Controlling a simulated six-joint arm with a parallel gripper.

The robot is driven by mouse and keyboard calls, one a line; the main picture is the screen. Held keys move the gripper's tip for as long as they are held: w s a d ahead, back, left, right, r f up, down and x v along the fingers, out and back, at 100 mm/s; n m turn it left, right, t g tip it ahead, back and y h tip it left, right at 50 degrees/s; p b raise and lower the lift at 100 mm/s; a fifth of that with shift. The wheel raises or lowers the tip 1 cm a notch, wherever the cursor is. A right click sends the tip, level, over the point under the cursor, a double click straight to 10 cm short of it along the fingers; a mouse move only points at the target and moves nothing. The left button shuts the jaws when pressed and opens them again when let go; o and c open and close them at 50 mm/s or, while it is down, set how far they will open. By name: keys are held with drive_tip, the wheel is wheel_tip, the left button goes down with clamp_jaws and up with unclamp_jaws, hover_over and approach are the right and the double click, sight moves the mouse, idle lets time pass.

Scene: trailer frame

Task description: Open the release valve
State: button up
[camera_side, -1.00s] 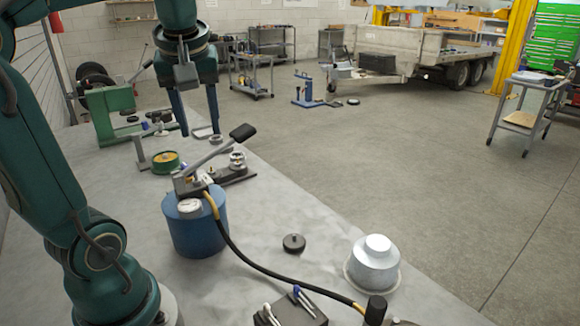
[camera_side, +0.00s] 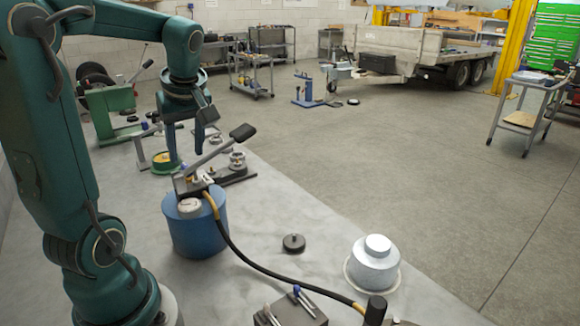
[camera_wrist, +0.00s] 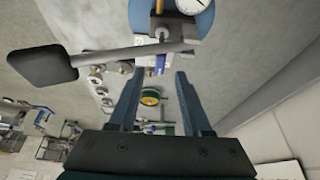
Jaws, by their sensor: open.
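A blue hand pump (camera_side: 195,232) stands on the grey bench, with a white dial gauge (camera_side: 189,205) and a long lever ending in a dark grip (camera_side: 242,132). The release valve cannot be told apart for sure among the small fittings on the pump's top block (camera_side: 190,185). My gripper (camera_side: 188,153) is just behind the pump, pointing down, open and empty. In the wrist view, its spread fingers (camera_wrist: 157,80) point toward the pump's top fittings (camera_wrist: 160,40). The lever grip (camera_wrist: 45,56) lies to the left there. The fingers appear apart from the pump.
A black hose (camera_side: 262,268) runs from the pump across the bench. A black cap (camera_side: 293,243), a silver cylinder (camera_side: 375,262) and a dark tool block (camera_side: 292,308) stand in front. A green and yellow round part (camera_side: 165,163) and a metal fitting (camera_side: 237,160) are close to my gripper.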

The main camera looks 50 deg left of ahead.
sight(186, 167)
drive_tip(key=shift+x, duration=1.9)
clamp_jaws()
drive_tip(key=m, duration=0.1)
drive_tip(key=m+t, duration=0.1)
drive_tip(key=m, duration=0.2)
drive_tip(key=shift+s+m+t+h, duration=0.25)
drive_tip(key=shift+m+t+h, duration=0.05)
drive_tip(key=shift+t, duration=0.1)
drive_tip(key=shift+s+a+m+t+h, duration=0.1)
drive_tip(key=shift+m+t+h, duration=0.4)
drive_tip(key=shift+m, duration=1.5)
unclamp_jaws()
